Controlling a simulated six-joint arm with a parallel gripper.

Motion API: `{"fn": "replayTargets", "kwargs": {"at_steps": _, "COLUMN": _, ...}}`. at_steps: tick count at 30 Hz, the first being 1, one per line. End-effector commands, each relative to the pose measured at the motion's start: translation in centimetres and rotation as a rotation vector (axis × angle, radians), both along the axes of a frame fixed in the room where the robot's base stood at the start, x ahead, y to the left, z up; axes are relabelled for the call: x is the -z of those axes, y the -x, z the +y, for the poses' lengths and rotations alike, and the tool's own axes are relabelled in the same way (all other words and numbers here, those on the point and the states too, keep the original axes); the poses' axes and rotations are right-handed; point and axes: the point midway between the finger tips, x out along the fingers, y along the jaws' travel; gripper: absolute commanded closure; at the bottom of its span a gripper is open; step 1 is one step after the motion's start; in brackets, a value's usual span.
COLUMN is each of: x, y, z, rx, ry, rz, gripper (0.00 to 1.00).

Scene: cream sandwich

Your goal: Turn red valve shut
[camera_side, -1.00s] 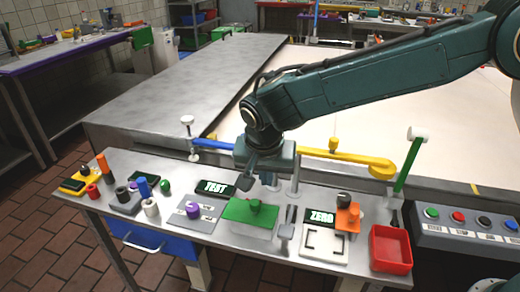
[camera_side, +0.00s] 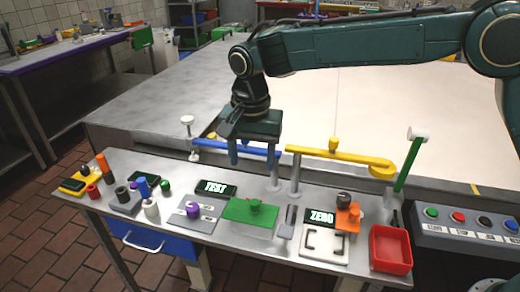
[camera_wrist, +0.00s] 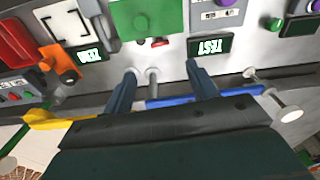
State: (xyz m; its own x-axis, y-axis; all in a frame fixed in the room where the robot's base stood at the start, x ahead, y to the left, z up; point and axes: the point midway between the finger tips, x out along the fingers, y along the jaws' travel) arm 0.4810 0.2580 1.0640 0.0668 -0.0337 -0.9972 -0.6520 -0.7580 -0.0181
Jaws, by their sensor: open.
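No part is clearly recognisable as a red valve. A small red piece (camera_wrist: 160,42) shows in the wrist view at the edge of the green block (camera_wrist: 148,18); I cannot tell whether it is the valve. In the side view, the green block (camera_side: 250,213) has a green knob on top, and a small red cylinder (camera_side: 93,190) stands at the table's left. My gripper (camera_side: 252,157) is open and empty, fingers down, above the back of the table beside the blue bar (camera_side: 212,147). In the wrist view, its fingers (camera_wrist: 162,88) are spread around two upright posts' image area.
A yellow bar (camera_side: 335,157) on posts lies right of my gripper. A green post (camera_side: 410,160) stands at the right. A red bin (camera_side: 391,248), an orange block (camera_side: 347,218) and a purple knob (camera_side: 193,210) crowd the table. The large bench (camera_side: 160,100) behind is clear.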

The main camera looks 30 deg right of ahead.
Motion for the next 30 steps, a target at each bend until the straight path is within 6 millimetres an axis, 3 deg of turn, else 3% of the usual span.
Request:
{"fn": "replayTargets", "kwargs": {"at_steps": 8, "x": -1.7, "y": -1.1, "z": -0.8, "rx": -0.010, "ry": -0.032, "rz": 0.064, "gripper": 0.42}}
{"fn": "replayTargets", "kwargs": {"at_steps": 17, "x": -1.5, "y": -1.1, "z": -0.8, "rx": -0.012, "ry": -0.033, "rz": 0.069, "gripper": 0.42}}
{"fn": "replayTargets", "kwargs": {"at_steps": 23, "x": -0.2, "y": -1.1, "z": -0.8, "rx": -0.012, "ry": -0.032, "rz": 0.070, "gripper": 0.42}}
{"fn": "replayTargets", "kwargs": {"at_steps": 30, "x": 2.8, "y": -1.0, "z": -0.8, "rx": -0.012, "ry": -0.032, "rz": 0.070, "gripper": 0.42}}
